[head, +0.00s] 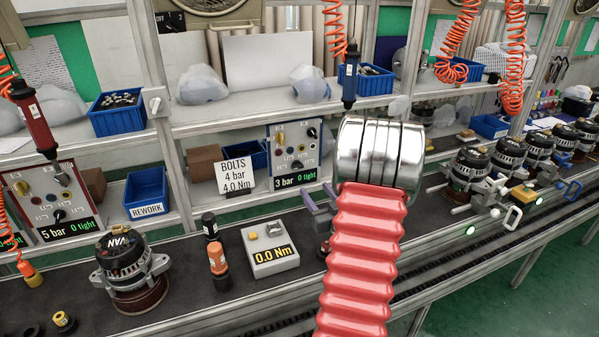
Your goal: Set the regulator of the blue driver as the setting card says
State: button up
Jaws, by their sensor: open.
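The setting card (237,176) reads "BOLTS 4 bar 4.0 Nm" and stands on the shelf above the belt. The blue driver (348,80) hangs upright from an orange coiled hose at top centre. Below and left of it is a grey control panel (297,165) with a yellow knob (280,137), a black knob (312,132) and a display (297,180) reading "3 bar 0 tight". My gripper (309,202) seems to show as two purple-grey fingers, apart and empty, just below that panel. My red arm and its metal joint hide the rest of it.
A tester (270,250) reading "0.0 Nm" and an orange-and-black cylinder (217,258) stand beside an alternator (130,270). At left, the red driver (35,118) hangs by a panel (50,195) reading "5 bar 0 tight". More alternators (470,165) line the right.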

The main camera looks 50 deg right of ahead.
aim_at(298, 168)
jog(key=shift+w, duration=0.1)
jog(key=x, duration=1.3)
jog(key=shift+w+d, duration=0.2)
jog(key=shift+w, duration=0.1)
jog(key=shift+a, duration=0.1)
jog(key=c, duration=1.1)
